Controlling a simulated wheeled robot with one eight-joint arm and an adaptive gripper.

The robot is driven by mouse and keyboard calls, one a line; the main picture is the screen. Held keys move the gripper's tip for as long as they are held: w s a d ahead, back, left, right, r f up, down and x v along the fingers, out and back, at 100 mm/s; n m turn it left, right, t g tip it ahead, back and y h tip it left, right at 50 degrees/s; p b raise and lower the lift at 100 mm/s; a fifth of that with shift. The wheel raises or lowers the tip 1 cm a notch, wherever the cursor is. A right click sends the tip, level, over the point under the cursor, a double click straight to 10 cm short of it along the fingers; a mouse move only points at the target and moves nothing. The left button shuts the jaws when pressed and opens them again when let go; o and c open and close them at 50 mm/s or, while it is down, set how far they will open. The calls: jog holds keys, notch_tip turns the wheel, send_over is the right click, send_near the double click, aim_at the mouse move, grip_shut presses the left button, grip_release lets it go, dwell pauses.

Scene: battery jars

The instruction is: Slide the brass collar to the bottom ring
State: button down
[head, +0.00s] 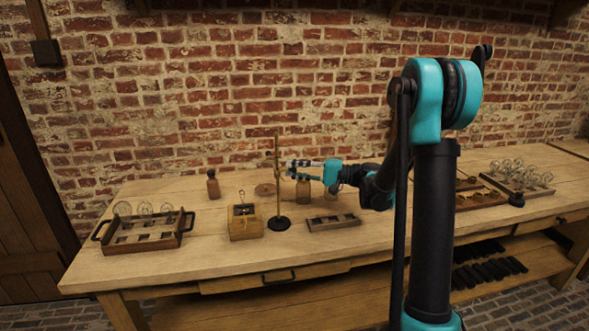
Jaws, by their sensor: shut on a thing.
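A thin brass rod (277,147) stands upright on a round black base (279,223) on the workbench, left of the middle of the view. My gripper (289,169) reaches in from the right, with its fingertips beside the rod about midway up. It is shut on what looks like the brass collar (281,170). The collar is small and partly hidden by the fingers. I cannot make out the bottom ring on the rod at this size.
A wooden box (244,224) stands left of the base, and a shallow dark tray (334,222) lies right of it. A handled tray (140,240) with glass globes is at the left. The bench front between them is clear.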

jog(key=c, duration=1.3)
grip_release()
jog(key=shift+f, duration=0.25)
jog(key=shift+d, duration=0.1)
jog(key=d, duration=0.4)
jog(key=s+d, duration=0.1)
jog(key=d, duration=0.6)
jog(key=shift+s+d, duration=0.2)
jog(key=shift+d, duration=0.2)
jog(key=s+f+h, duration=1)
jog(key=s+f, duration=0.1)
jog(key=s, duration=0.3)
jog(key=s+d+f+h, duration=0.2)
jog(key=s+d, duration=0.1)
jog(key=d, duration=0.1)
jog(key=s+d+f+n+t+h, duration=0.1)
jog(key=s+d+f+h, duration=0.1)
jog(key=s+d+h, duration=0.1)
jog(key=s+d+f+t+h, duration=0.1)
jog(key=s+d+f+h, duration=0.2)
jog(key=s+d, duration=0.2)
jog(key=shift+s+d+f, duration=0.1)
jog(key=shift+s+d, duration=0.1)
jog(key=shift+d, duration=0.6)
